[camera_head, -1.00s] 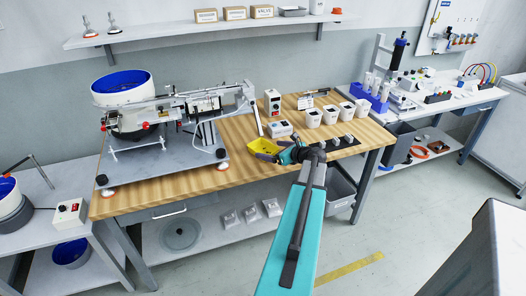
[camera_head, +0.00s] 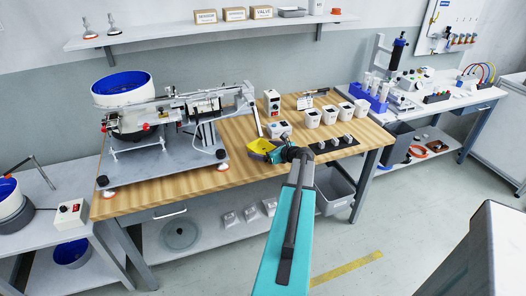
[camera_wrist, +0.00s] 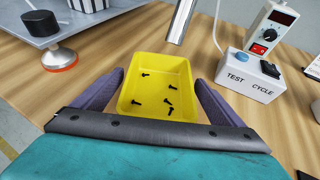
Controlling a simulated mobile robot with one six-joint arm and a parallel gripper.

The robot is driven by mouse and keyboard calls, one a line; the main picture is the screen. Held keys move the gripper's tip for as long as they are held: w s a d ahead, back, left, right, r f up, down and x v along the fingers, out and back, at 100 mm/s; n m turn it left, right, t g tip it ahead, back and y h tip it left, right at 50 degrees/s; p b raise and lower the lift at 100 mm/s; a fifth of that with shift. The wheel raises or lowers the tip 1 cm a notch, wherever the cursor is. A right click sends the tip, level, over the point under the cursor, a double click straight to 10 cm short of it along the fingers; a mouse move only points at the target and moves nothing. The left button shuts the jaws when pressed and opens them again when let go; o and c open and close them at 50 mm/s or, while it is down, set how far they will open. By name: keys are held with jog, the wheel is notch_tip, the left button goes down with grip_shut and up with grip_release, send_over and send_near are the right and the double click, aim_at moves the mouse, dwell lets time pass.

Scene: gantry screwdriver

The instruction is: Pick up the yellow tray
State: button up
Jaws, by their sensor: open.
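The yellow tray (camera_wrist: 150,73) sits on the wooden bench in the wrist view, with several small dark screws (camera_wrist: 168,101) lying in it. My gripper (camera_wrist: 159,77) is open, with one purple-grey finger on each side of the tray's near part. I cannot tell whether either finger touches the tray wall.
A white test-cycle box (camera_wrist: 249,82) stands just right of the tray, with a dial control box (camera_wrist: 272,28) behind it. A metal plate on a rubber foot (camera_wrist: 50,29) is at the left. White cups (camera_head: 313,118) and a black mat (camera_head: 335,144) are farther right.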

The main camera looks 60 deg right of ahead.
jog(key=shift+w+f, duration=0.15)
jog(key=shift+w, duration=0.2)
dwell(0.3)
jog(key=c, duration=1.3)
jog(key=shift+o, duration=0.2)
notch_tip(320, 180, up, 2)
jog(key=shift+s+r+b, duration=0.35)
jog(key=shift+r+b, duration=0.15)
jog(key=shift+r, duration=0.3)
jog(key=s+a+b, duration=0.2)
jog(key=s+a, duration=0.2)
jog(key=s, duration=1.2)
jog(key=shift+s+a, duration=0.15)
jog(key=shift+s, duration=0.25)
